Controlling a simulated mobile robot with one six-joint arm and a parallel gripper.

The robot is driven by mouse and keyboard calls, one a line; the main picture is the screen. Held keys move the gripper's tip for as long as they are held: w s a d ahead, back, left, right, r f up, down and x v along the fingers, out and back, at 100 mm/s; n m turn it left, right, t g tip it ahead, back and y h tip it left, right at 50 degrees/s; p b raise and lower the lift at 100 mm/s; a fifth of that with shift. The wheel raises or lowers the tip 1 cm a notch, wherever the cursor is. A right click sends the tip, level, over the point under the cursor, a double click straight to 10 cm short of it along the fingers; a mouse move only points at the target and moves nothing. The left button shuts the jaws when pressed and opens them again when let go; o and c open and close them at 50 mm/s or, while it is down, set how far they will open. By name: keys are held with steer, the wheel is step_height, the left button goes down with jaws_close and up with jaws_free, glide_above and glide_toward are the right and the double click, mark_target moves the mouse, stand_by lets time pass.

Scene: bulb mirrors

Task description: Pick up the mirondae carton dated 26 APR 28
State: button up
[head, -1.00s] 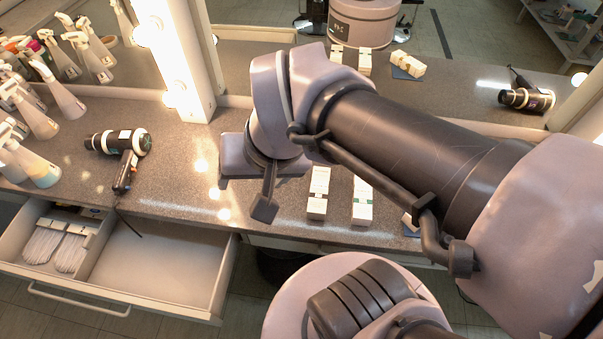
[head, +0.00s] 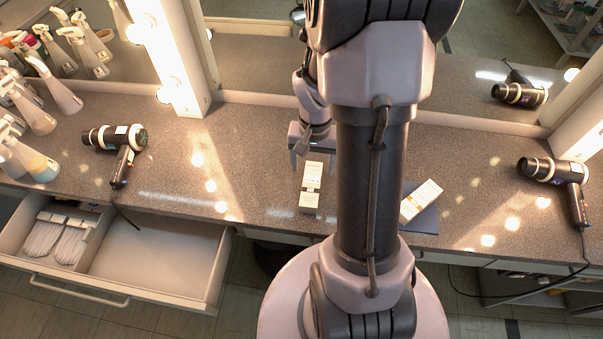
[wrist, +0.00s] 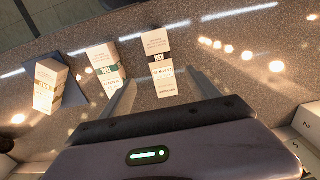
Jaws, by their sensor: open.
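Three white cartons show in the wrist view.
A hair dryer (head: 118,143) and spray bottles (head: 35,165) are at left. Another dryer (head: 555,172) with a cord lies at right. A drawer (head: 150,268) stands open at front left. Mirrors (head: 260,70) and lit bulbs (head: 168,91) line the back.

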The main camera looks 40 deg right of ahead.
mark_target(311, 183)
step_height(311, 183, down, 6)
steer(key=shift+r+b, duration=0.25)
steer(key=shift+b, duration=0.5)
steer(key=f+b, duration=0.1)
steer(key=f, duration=0.2)
steer(key=f+b, duration=0.1)
steer(key=f, duration=0.1)
steer(key=shift+w+d+f+b, duration=0.2)
steer(key=shift+w+d+b, duration=0.1)
steer(key=shift+w, duration=0.05)
steer(key=shift+r, duration=0.2)
steer(key=shift+c, duration=0.9)
steer(key=c, duration=1.3)
steer(key=shift+r, duration=0.1)
